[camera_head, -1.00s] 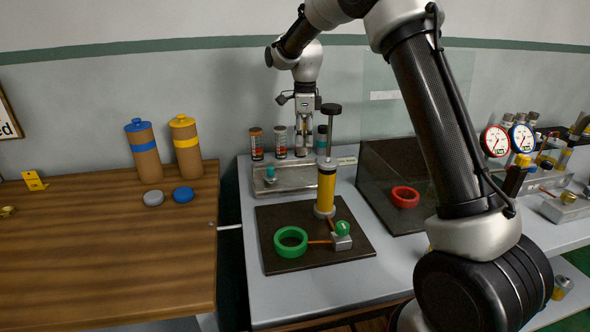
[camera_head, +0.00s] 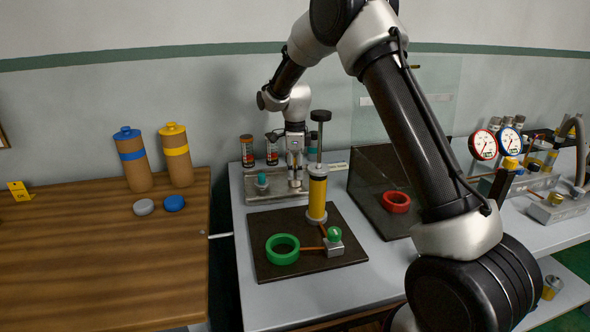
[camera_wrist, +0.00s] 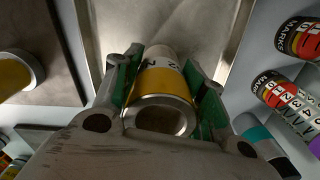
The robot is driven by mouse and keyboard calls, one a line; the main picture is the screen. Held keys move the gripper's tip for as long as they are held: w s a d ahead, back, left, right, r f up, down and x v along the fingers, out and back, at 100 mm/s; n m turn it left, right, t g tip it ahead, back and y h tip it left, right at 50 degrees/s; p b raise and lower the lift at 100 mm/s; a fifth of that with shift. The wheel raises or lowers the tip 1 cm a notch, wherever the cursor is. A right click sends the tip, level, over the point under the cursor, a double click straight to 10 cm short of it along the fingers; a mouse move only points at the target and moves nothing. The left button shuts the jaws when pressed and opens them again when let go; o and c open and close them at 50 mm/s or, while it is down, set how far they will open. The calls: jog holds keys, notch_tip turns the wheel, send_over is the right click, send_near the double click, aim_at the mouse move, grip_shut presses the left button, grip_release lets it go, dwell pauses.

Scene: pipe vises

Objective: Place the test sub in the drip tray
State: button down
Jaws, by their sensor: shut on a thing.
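The test sub, a short metal cylinder with a yellow band and dark lettering, sits between my fingers in the wrist view (camera_wrist: 163,84). My gripper (camera_wrist: 160,95) is shut on it, with green pads at both sides. In the head view my gripper (camera_head: 295,165) points down over the right part of the drip tray (camera_head: 275,197), a shallow grey metal tray at the back of the bench. The tray's pale floor also shows beyond the sub in the wrist view (camera_wrist: 150,22). I cannot tell whether the sub touches the tray floor.
A small teal-topped piece (camera_head: 262,181) is at the tray's left. Labelled bottles (camera_head: 247,151) stand behind it. A clear-sided dark box is at right.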

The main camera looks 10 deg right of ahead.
jog(key=c, duration=0.8)
grip_release()
notch_tip(320, 180, up, 12)
jog(key=shift+r, duration=0.15)
jog(key=s+d+r+n+t, duration=0.1)
jog(key=s+d+r+n, duration=0.45)
jog(key=s, duration=0.35)
jog(key=s+d+r+n+t, duration=0.1)
jog(key=s+d+r+n, duration=0.3)
jog(key=s+r, duration=0.3)
jog(key=shift+s+d+f+n+t, duration=0.65)
jog(key=shift+s+n, duration=1.25)
jog(key=shift+s, duration=2.15)
jog(key=shift+s+d+f+n+t, duration=0.15)
jog(key=shift+s+d+f+n, duration=1.35)
jog(key=shift+s, duration=2.5)
jog(key=shift+s+d+f+n+t, duration=0.1)
jog(key=shift+s+d+n+t, duration=0.4)
jog(key=shift+s+n, duration=2.7)
